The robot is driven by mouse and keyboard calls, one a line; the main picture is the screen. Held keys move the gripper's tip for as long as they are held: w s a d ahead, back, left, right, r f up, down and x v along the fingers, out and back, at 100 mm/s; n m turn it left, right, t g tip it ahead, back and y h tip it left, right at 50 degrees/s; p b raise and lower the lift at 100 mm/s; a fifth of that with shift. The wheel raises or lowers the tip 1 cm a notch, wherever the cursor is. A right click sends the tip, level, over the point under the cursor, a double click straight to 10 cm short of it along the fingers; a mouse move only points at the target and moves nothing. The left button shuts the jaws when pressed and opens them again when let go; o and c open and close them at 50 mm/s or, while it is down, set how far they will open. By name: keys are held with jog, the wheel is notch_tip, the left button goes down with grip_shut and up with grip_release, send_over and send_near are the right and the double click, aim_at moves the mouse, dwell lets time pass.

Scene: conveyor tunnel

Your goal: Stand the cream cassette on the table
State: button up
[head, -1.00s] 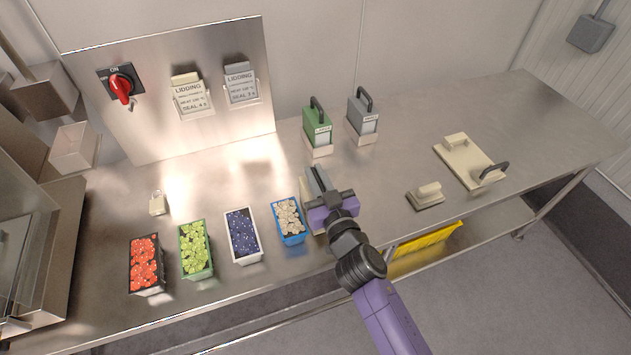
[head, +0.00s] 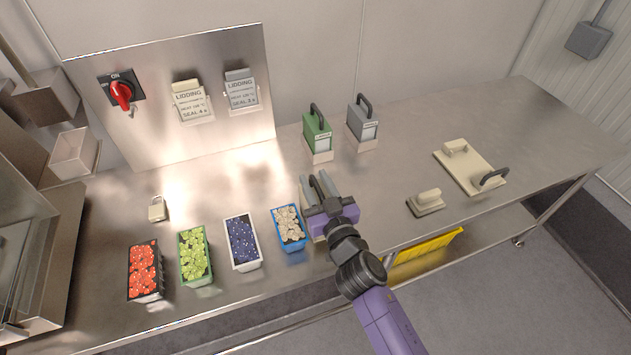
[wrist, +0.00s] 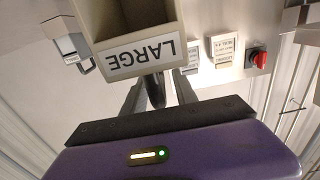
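The cream cassette (wrist: 133,52) shows close up in the wrist view, with a LARGE label that reads upside down there. Its dark handle (wrist: 156,90) lies between my two fingers, with a gap visible on each side. In the head view, my gripper (head: 318,183) is open at the cassette, just right of the blue-rimmed tub. The dark handle shows between the fingers. My gripper hides most of the cassette in the head view, so I cannot tell clearly how its base meets the table (head: 385,205).
A green cassette (head: 317,133) and a grey cassette (head: 361,122) stand in holders behind. Several fruit tubs, including the blue-rimmed one (head: 289,228), line the left front.

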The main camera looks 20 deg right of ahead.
jog(key=s+b, duration=0.2)
jog(key=s, duration=1)
jog(key=s+d+r+g, duration=0.1)
jog(key=s+r, duration=0.1)
jog(key=s, duration=1.4)
jog(key=s+d+r+g, duration=0.1)
jog(key=s+r+g, duration=0.1)
jog(key=s, duration=1.4)
jog(key=shift+r, duration=0.2)
jog(key=shift+d, duration=0.1)
